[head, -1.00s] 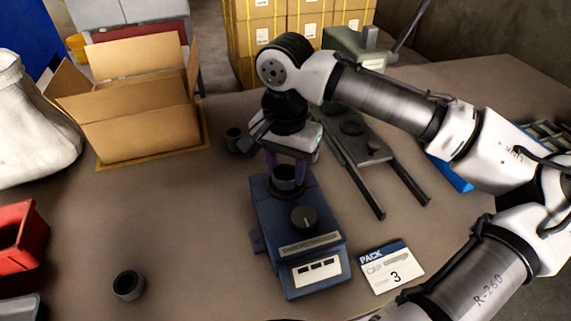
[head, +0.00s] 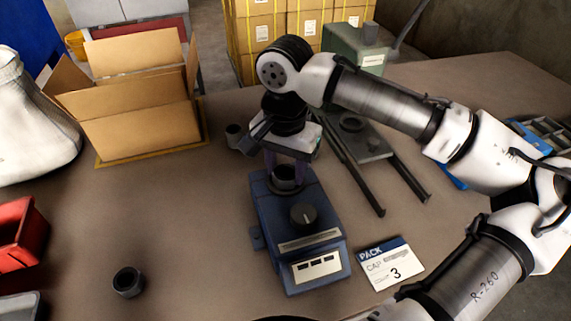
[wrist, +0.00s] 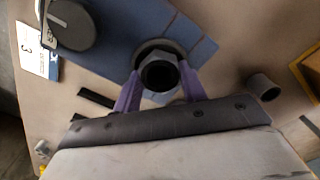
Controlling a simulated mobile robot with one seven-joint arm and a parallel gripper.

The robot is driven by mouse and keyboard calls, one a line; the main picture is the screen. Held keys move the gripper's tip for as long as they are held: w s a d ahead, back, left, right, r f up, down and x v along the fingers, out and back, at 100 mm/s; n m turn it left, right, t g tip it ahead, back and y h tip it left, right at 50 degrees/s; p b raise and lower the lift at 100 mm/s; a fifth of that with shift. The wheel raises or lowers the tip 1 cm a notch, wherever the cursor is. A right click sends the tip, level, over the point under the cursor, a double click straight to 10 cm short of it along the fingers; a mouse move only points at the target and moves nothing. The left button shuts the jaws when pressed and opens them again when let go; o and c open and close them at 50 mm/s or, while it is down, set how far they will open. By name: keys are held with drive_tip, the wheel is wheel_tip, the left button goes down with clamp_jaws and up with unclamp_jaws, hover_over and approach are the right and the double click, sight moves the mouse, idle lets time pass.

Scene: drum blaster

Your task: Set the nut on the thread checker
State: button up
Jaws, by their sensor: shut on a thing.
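The thread checker (head: 303,240) is a blue box with a black knob (head: 303,214) and a display panel, in the middle of the table. It fills the upper left of the wrist view (wrist: 110,40). My gripper (head: 287,166) points down over its far end, with purple fingers. It is shut on the grey nut (wrist: 158,72), which has a dark centre hole. In the head view the nut (head: 286,176) is partly hidden by the fingers. It is over the checker's dark round seat (wrist: 157,46); I cannot tell whether they touch.
Grey ring-shaped pieces stand at front left (head: 128,282) and behind the checker (head: 234,136). A card marked 3 (head: 390,264) lies to the right. A grey metal stand with rails (head: 370,149) is right of the gripper. An open cardboard box (head: 140,130) stands back left.

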drive_tip(key=shift+f, duration=0.15)
drive_tip(key=o, duration=0.8)
wheel_tip(320, 180, up, 11)
drive_tip(key=p, duration=1)
drive_tip(key=shift+p, duration=0.35)
